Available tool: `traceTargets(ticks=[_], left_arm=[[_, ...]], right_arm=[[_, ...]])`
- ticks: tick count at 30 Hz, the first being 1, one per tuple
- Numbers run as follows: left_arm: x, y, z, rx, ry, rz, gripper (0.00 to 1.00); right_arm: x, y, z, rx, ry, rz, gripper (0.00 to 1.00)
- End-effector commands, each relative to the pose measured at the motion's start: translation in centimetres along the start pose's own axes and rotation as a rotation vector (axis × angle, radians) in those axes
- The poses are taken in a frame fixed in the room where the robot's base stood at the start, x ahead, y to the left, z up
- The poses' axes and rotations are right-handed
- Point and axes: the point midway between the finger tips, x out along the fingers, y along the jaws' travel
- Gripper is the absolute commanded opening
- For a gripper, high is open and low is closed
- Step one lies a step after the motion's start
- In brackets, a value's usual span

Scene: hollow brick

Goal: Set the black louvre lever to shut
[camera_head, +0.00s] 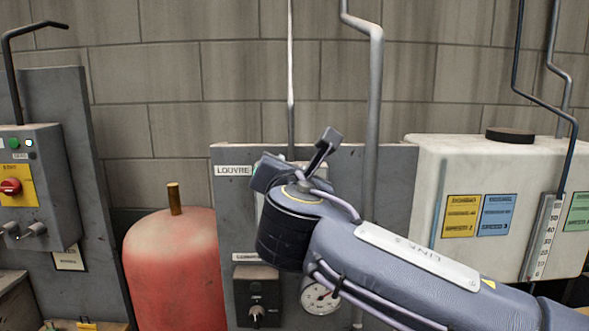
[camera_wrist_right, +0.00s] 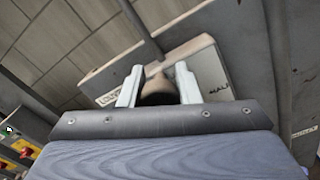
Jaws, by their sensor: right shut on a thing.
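The louvre panel, a grey board (camera_head: 400,185) with a LOUVRE label (camera_head: 233,170), stands in the middle of the head view. My right gripper (camera_wrist_right: 158,85) is at this panel, its two pale fingers shut on the black louvre lever (camera_wrist_right: 158,97). The lever shows only in part between the fingers. Behind it in the right wrist view is a pale plate (camera_wrist_right: 205,62) with a label at its left and one reading HALF at its right. In the head view my right arm hides the lever and most of the plate. My left gripper is not in view.
A red tank (camera_head: 172,265) stands left of the panel, and a control box with a red knob (camera_head: 10,186) is further left. Below are a black knob box (camera_head: 257,300) and a round gauge (camera_head: 319,296). A white tank (camera_head: 430,150) is at right; a pipe (camera_head: 375,100) runs down behind my arm.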

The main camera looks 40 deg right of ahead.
Motion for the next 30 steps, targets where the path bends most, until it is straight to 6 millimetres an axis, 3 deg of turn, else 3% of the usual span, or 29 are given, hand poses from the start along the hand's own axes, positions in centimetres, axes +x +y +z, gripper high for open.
traceTargets(ticks=[10, 11, 16, 25, 30], left_arm=[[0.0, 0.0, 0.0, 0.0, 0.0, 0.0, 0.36], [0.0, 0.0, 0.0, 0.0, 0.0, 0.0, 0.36], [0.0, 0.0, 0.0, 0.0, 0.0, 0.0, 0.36], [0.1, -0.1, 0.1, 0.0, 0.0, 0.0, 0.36], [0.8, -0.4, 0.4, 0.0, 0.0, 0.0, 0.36]], right_arm=[[0.0, 0.1, -0.2, -0.008, 0.003, 0.001, 0.0], [0.0, 0.1, -0.2, -0.007, 0.003, 0.001, 0.31], [0.0, 0.0, -0.2, -0.006, 0.002, 0.001, 0.52], [-0.2, 0.0, -0.1, -0.004, 0.001, 0.001, 0.52], [-2.3, -0.1, -0.3, -0.001, 0.0, 0.003, 0.52]])
